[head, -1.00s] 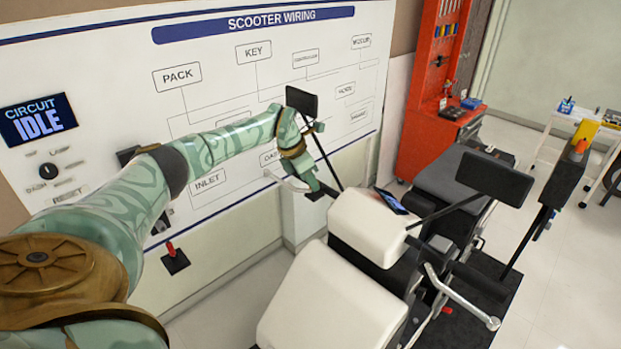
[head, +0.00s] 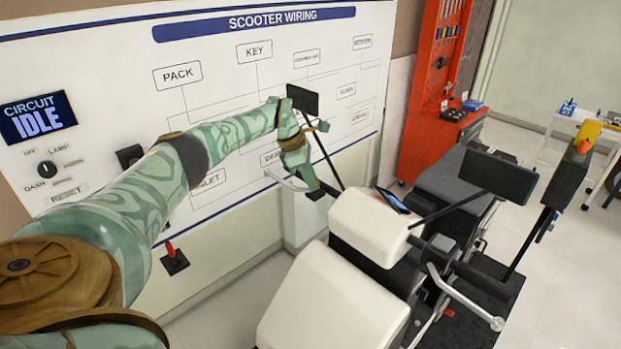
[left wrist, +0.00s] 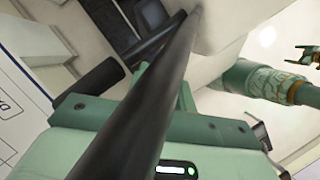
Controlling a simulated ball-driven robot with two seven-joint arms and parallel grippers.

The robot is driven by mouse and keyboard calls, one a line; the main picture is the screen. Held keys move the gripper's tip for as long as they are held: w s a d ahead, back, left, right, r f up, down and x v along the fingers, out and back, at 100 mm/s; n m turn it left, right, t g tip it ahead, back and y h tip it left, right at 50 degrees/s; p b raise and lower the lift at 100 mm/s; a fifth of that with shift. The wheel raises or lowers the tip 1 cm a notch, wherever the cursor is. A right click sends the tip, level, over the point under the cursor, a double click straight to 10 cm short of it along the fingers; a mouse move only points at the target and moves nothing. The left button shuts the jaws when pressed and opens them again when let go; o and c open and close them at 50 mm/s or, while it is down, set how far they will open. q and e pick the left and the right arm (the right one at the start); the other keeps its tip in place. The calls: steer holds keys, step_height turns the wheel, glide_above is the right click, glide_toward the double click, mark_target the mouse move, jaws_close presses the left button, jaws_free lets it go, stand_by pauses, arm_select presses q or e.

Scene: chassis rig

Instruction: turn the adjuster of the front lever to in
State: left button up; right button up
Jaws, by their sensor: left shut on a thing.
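My left gripper (head: 316,193) is at the far end of the scooter's handlebar, beside a silver lever (head: 286,183). It is shut on a small part at the lever, which fits the adjuster; its fingers hide that part and its setting cannot be read. In the left wrist view a dark mirror stem (left wrist: 135,110) crosses close in front of the gripper's green body and hides the fingertips. A second silver lever (head: 462,298) is on the near handlebar end, with nothing holding it.
A mirror (head: 302,98) stands close to my left wrist; another mirror (head: 497,175) stands over the near handlebar. The white scooter body (head: 335,300) fills the lower middle. The wiring board (head: 225,60) is behind my left arm; its circuit display (head: 38,117) reads IDLE.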

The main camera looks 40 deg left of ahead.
arm_select(q)
steer(key=shift+r, duration=0.15)
steer(key=o, duration=1)
steer(key=v, duration=1.6)
steer(key=shift+r+b, duration=0.15)
steer(key=shift+b, duration=0.25)
